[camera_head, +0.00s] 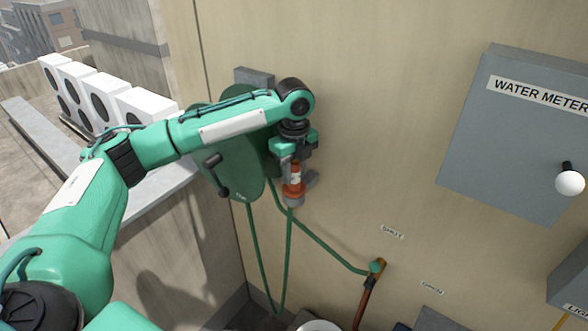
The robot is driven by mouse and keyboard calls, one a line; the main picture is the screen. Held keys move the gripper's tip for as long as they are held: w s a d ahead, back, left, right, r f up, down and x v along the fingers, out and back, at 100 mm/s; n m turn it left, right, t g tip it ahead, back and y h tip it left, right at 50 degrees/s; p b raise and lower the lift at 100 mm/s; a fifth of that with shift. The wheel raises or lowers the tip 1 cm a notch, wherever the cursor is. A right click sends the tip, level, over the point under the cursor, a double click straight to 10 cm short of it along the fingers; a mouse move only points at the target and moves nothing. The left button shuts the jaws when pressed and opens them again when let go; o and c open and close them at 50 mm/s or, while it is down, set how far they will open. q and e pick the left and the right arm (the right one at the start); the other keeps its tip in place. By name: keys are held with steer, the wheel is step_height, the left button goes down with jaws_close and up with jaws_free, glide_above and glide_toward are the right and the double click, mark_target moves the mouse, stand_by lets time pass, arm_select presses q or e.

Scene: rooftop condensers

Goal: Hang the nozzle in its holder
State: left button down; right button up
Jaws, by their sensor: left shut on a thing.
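The orange nozzle (293,186), with a pale band, points roughly upright beside the hose reel (230,150). My left gripper (294,162) comes from above and is shut on the nozzle's upper part. A grey piece that looks like the holder (312,180) sits on the wall just right of the nozzle, with grey also around the nozzle's lower end. I cannot tell whether the nozzle is seated in it or in front of it. The green hose (289,245) hangs below the nozzle. My right gripper is not in view.
A grey water meter box (470,150) with a white knob (569,182) is on the wall at right. A tap (377,267) on a copper pipe stands lower down, with a green hose at it. White condensers (100,95) stand behind a ledge at left.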

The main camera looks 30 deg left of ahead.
arm_select(q)
steer(key=c, duration=1)
jaws_free()
steer(key=shift+r, duration=0.3)
step_height(320, 180, up, 7)
steer(key=b, duration=0.3)
steer(key=shift+d+f+b, duration=0.1)
steer(key=shift+f+b, duration=0.1)
steer(key=shift+b, duration=0.15)
step_height(320, 180, up, 5)
steer(key=shift+f, duration=0.15)
steer(key=shift+r+b, duration=0.3)
steer(key=shift+r, duration=0.65)
